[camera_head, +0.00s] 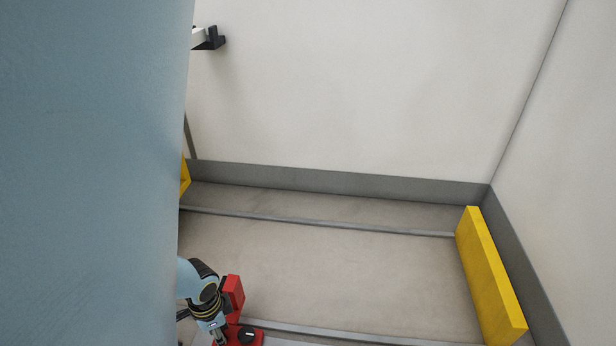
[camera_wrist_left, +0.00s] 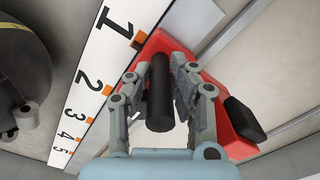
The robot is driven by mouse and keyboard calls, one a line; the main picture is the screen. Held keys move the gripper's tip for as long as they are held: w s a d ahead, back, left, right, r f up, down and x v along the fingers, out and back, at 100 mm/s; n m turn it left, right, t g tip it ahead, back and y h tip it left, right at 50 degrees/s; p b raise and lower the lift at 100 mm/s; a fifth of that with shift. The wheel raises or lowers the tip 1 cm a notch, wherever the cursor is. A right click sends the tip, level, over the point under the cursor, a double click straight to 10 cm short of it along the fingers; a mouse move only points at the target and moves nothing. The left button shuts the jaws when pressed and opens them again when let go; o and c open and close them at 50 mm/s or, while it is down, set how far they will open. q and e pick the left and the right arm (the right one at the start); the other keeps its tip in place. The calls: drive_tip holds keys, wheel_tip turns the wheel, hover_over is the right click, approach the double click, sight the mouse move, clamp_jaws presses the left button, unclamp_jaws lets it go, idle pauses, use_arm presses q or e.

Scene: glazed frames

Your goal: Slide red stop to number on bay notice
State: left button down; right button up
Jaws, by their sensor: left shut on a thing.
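The red stop (camera_wrist_left: 228,128) lies across the white number scale (camera_wrist_left: 98,65) in the left wrist view, its edge close beside the orange mark at number 1. The scale carries black numbers 1 to 5 with orange marks. My left gripper (camera_wrist_left: 160,78) is shut on the stop's black upright grip (camera_wrist_left: 159,100). A black knob (camera_wrist_left: 243,119) sits at the stop's outer end. In the head view the red stop (camera_head: 234,293) shows at the bottom, with my left gripper (camera_head: 221,337) beside it. The bay notice is not in view. My right gripper is not in view.
A yellow barrier (camera_head: 490,280) stands at the right of the floor, and part of another (camera_head: 185,176) shows at left. Low grey rails (camera_head: 320,222) cross the floor. A black and white fixture (camera_head: 209,39) is high at left. The floor between the rails is clear.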

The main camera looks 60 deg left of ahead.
use_arm(q)
drive_tip(key=shift+s+a, duration=0.15)
drive_tip(key=shift+s, duration=0.05)
drive_tip(key=c, duration=1.2)
unclamp_jaws()
drive_tip(key=shift+o, duration=0.2)
wheel_tip(320, 180, up, 12)
